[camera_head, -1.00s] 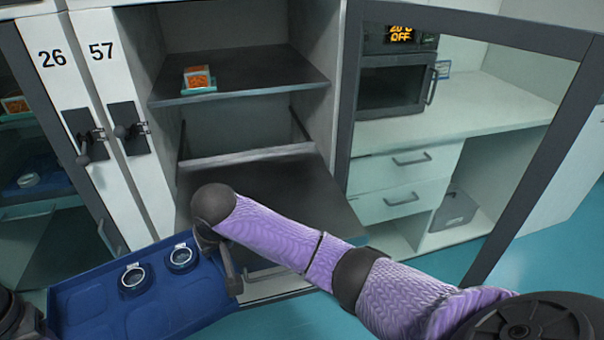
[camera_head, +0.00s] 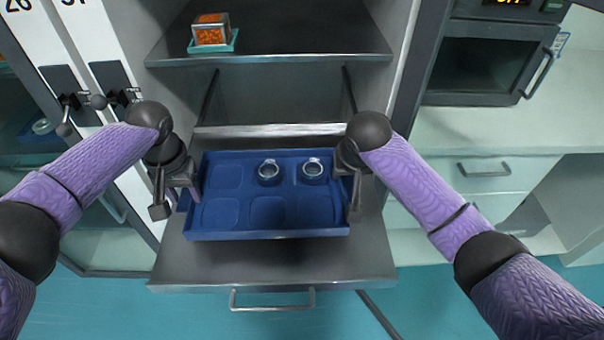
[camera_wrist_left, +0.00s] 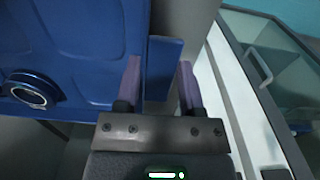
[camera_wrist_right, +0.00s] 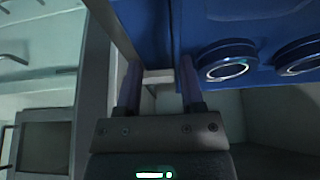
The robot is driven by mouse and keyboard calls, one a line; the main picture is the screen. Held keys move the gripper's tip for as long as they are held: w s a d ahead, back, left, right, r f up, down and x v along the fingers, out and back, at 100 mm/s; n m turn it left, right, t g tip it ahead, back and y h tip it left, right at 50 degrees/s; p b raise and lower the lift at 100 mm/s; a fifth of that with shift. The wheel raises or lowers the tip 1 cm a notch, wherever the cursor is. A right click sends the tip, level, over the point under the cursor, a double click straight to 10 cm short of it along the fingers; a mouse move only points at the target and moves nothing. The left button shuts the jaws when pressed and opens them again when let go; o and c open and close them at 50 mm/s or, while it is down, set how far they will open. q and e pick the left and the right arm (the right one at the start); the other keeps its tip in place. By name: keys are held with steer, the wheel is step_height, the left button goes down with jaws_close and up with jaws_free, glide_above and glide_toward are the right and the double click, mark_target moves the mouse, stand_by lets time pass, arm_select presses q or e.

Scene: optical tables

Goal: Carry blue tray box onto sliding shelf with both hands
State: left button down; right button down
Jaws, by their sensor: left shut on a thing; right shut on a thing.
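The blue tray box (camera_head: 225,233) is in front of me in the head view, over the pulled-out grey sliding shelf (camera_head: 270,265). I cannot tell whether it rests on the shelf or hovers just above it. It has several square recesses, and two silver-rimmed round containers (camera_head: 269,172) (camera_head: 313,171) sit in the far ones. My left gripper (camera_head: 178,195) is shut on the tray's left end; in the left wrist view the tray's tab (camera_wrist_left: 162,68) is between its fingers. My right gripper (camera_head: 354,195) is at the right end, shut on the tray, with the grip partly hidden.
An upper shelf (camera_head: 270,45) holds an orange-filled box on a teal base (camera_head: 212,35). Cabinet walls stand close on both sides. The shelf has a front handle (camera_head: 272,299). A microwave (camera_head: 480,70) and white drawers (camera_head: 480,170) are on the right.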

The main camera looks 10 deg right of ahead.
arm_select(q)
steer(key=shift+w+d, duration=0.3)
steer(key=shift+w, duration=0.1)
arm_select(e)
steer(key=shift+w+d, duration=0.25)
steer(key=shift+d, duration=0.4)
arm_select(q)
steer(key=shift+s+a, duration=0.15)
arm_select(e)
steer(key=shift+s+a, duration=0.1)
steer(key=shift+a, duration=0.05)
